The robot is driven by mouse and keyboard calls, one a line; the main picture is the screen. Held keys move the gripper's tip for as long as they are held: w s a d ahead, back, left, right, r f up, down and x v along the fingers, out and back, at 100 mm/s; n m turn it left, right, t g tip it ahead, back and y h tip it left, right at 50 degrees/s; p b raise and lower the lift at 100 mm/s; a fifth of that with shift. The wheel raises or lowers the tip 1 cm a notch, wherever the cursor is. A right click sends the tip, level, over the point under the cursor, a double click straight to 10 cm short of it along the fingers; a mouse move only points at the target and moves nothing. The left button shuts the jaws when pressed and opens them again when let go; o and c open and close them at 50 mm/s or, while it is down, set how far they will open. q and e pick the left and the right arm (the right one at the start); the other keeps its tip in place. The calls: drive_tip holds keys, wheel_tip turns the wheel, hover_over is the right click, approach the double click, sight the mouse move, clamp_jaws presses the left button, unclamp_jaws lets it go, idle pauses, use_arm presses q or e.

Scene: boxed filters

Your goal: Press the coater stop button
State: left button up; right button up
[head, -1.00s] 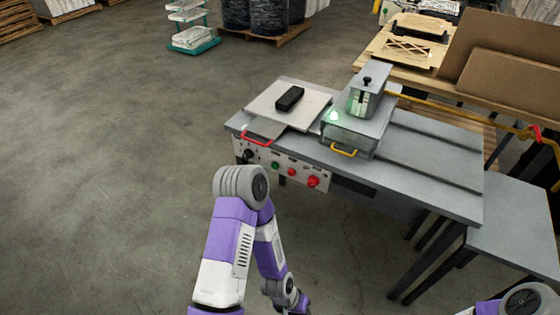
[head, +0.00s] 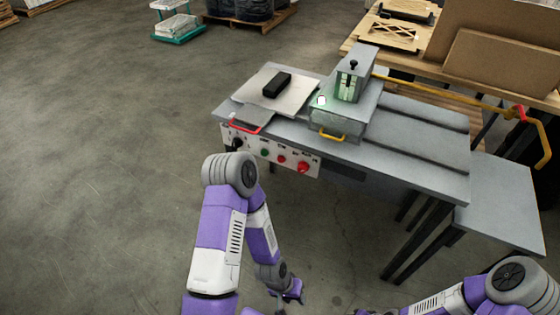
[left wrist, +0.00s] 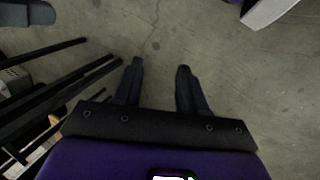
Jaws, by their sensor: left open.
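The coater (head: 395,165) is a grey bench machine with a light control panel on its front. The panel carries a black knob (head: 238,144), a green button (head: 265,152), a small red button (head: 281,159) and a larger red button (head: 303,167) to the right. The labels above them are too small to read surely. My left gripper (head: 291,295) hangs low in front of the machine, below the panel and apart from it. In the left wrist view its two dark fingers (left wrist: 160,68) are spread with only floor between them. My right arm enters at bottom right; its gripper is out of frame.
On the coater are a pale board with a black block (head: 277,84), a red handle (head: 246,127) and a glass-sided box with a yellow handle (head: 328,136). A grey side table (head: 500,205) stands right. A workbench with brown boards (head: 500,70) is behind. Open floor lies left.

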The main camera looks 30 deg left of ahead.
use_arm(q)
clamp_jaws()
idle(1.5)
